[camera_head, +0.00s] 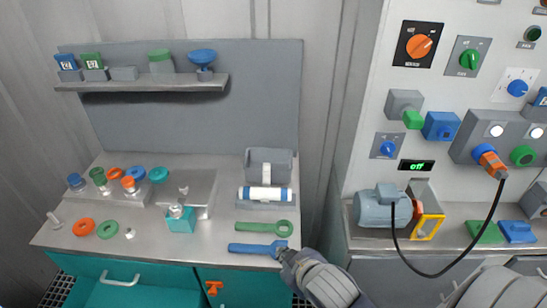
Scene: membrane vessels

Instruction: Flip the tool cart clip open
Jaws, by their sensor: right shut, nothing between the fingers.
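A small orange latch-like piece (213,287) sits on the teal front of the cart, below the bench top at the lower middle. It is the only clip-like part I make out on the cart front, and I cannot tell whether it is open or closed. My right gripper (284,254) comes in from the lower right. It is shut and empty at the bench's front right corner, close to the head of a blue wrench (250,248). It is to the right of and above the orange piece in the picture. My left gripper is not in view.
A green ring wrench (262,228) lies behind the blue one. A white cylinder with blue ends (267,194) lies before a grey housing (268,160). Coloured rings and fittings fill the bench's left. A control panel (370,120) and a black cable (470,245) are at right.

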